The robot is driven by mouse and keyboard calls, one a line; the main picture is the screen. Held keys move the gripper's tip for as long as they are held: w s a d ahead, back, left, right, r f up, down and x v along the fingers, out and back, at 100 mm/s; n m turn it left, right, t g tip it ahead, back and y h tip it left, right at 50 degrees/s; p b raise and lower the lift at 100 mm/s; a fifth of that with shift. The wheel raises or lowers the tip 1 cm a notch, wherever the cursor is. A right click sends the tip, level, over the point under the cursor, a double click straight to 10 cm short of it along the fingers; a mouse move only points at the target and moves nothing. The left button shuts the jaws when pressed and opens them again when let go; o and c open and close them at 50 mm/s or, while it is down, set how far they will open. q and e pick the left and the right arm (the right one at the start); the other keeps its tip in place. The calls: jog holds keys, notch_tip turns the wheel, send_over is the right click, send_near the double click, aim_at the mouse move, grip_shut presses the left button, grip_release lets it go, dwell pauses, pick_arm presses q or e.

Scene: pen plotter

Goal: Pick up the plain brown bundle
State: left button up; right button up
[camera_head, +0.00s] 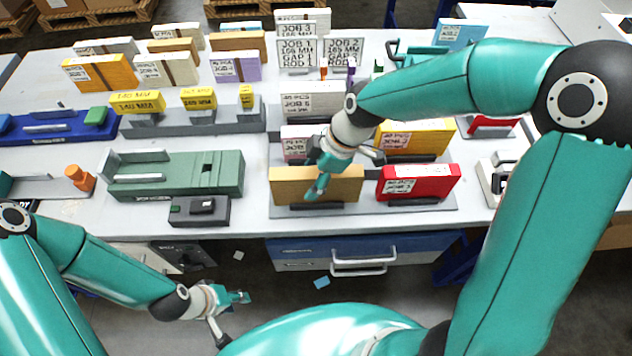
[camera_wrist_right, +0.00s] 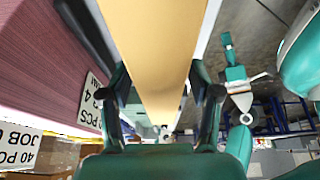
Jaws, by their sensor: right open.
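The plain brown bundle (camera_head: 285,186) is a light tan, unlabelled block standing upright in the front row of a grey rack on the table. My right gripper (camera_head: 345,172) is open above it, with one teal finger in front of its near face. In the right wrist view the bundle (camera_wrist_right: 155,50) runs between the two spread fingers of my right gripper (camera_wrist_right: 163,105). I cannot tell whether either finger touches it. My left gripper (camera_head: 230,313) hangs open and empty in front of the table, below its top; it also shows in the right wrist view (camera_wrist_right: 238,92).
A red labelled bundle (camera_head: 430,182) stands just right of the brown one. A pink labelled bundle (camera_head: 293,146) and a yellow one (camera_head: 436,136) stand behind. A green fixture (camera_head: 180,174) lies to the left. A blue drawer unit (camera_head: 370,246) sits below the table edge.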

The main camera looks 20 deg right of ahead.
jog(key=shift+a+f, duration=0.15)
jog(key=shift+f, duration=0.25)
grip_shut()
jog(key=shift+r, duration=0.15)
